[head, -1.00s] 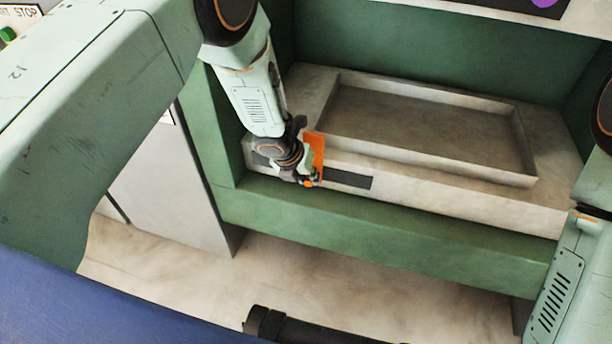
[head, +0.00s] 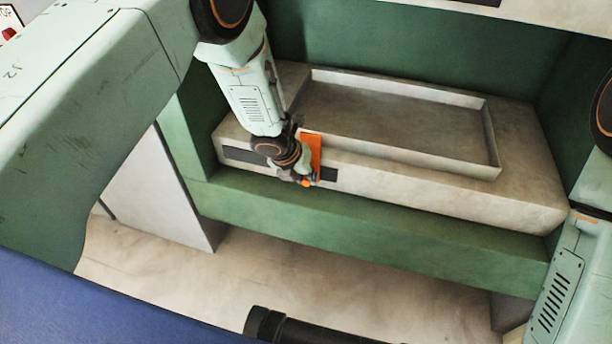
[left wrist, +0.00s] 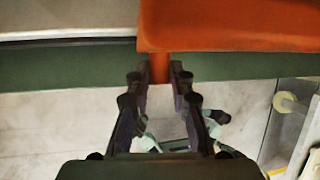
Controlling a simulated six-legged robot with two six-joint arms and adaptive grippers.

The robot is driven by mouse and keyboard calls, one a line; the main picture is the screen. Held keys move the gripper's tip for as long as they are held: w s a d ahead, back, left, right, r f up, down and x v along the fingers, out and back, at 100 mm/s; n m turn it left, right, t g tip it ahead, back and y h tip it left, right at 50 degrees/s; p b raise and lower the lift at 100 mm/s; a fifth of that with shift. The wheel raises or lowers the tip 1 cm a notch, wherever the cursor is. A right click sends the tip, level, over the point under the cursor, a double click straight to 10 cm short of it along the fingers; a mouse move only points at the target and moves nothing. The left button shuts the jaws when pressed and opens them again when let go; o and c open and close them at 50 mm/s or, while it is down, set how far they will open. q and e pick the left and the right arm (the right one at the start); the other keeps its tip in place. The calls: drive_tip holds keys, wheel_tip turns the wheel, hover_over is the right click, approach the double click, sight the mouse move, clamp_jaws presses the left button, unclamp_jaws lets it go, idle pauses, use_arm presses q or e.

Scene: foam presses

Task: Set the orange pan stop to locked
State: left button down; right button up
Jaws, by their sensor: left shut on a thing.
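The orange pan stop (head: 312,150) is a flat upright plate at the front face of the grey pan block (head: 400,190). It stands at a dark slot (head: 245,156), near the slot's right end. My left gripper (head: 306,181) is at the stop's lower part. In the left wrist view, the orange plate (left wrist: 230,25) fills the top right, and its short orange stem (left wrist: 160,68) is between the gripper's fingertips (left wrist: 160,78), which are shut on it. No locked or unlocked marking can be read. My right gripper is out of view.
The pan block has a shallow rimmed recess (head: 490,140) on top and sits inside the green press frame (head: 370,227). A pale cabinet panel (head: 160,195) is at left. Pale floor shows in front, with a black cylindrical part (head: 265,322) at the bottom edge.

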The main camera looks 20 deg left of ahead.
use_arm(q)
drive_tip(key=shift+d, duration=0.25)
drive_tip(key=c, duration=1.2)
unclamp_jaws()
drive_tip(key=shift+o, duration=0.2)
drive_tip(key=shift+a, duration=0.1)
drive_tip(key=v, duration=1.2)
drive_tip(key=shift+a, duration=0.15)
